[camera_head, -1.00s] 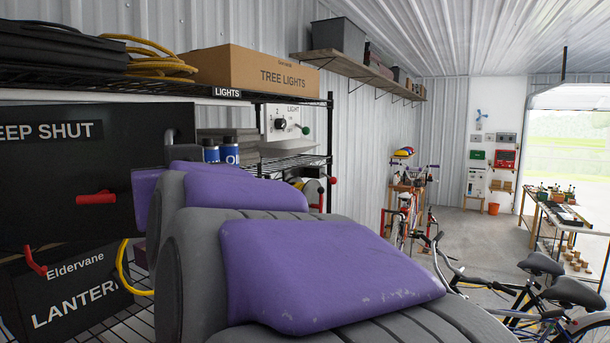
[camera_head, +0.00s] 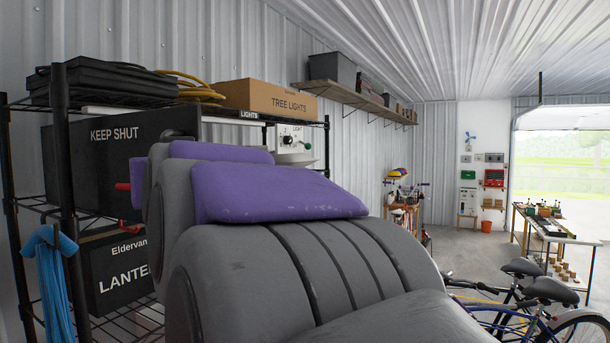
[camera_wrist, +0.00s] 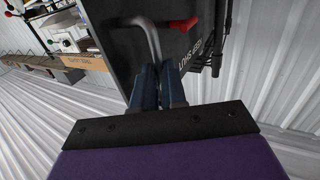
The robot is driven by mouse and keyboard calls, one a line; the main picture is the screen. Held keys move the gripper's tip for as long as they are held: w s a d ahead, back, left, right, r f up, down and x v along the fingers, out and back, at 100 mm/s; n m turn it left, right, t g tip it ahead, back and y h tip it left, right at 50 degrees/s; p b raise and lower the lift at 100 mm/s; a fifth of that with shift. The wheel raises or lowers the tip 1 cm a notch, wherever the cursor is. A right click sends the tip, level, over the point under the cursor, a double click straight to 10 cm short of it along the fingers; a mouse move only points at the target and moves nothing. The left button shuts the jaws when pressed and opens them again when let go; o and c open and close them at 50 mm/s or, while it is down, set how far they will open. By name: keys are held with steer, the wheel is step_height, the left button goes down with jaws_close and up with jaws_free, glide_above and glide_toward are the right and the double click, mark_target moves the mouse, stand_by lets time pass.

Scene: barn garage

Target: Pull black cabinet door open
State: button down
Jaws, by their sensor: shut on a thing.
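The black cabinet (camera_head: 85,165) with "KEEP SHUT" on its front stands on the wire shelf at left in the head view. Its black front also shows in the wrist view (camera_wrist: 118,35). A grey curved bar handle (camera_wrist: 150,38) stands out from that front. My gripper (camera_wrist: 158,72) is shut on this handle, with its two blue-grey fingers on either side of the bar. A red handle (camera_wrist: 184,24) is close by; its tip also shows in the head view (camera_head: 122,187). My purple and grey arm hides my gripper and the cabinet's right part in the head view. I cannot tell whether the door is ajar.
A black shelf post (camera_head: 62,150) and a hanging blue rope (camera_head: 52,285) are at the left. A lantern box (camera_head: 115,270) sits below the cabinet. A tree lights box (camera_head: 265,97) is on the shelf top. Bicycles (camera_head: 530,300) stand at right, with open floor beyond.

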steer(key=shift+s+a+r, duration=0.25)
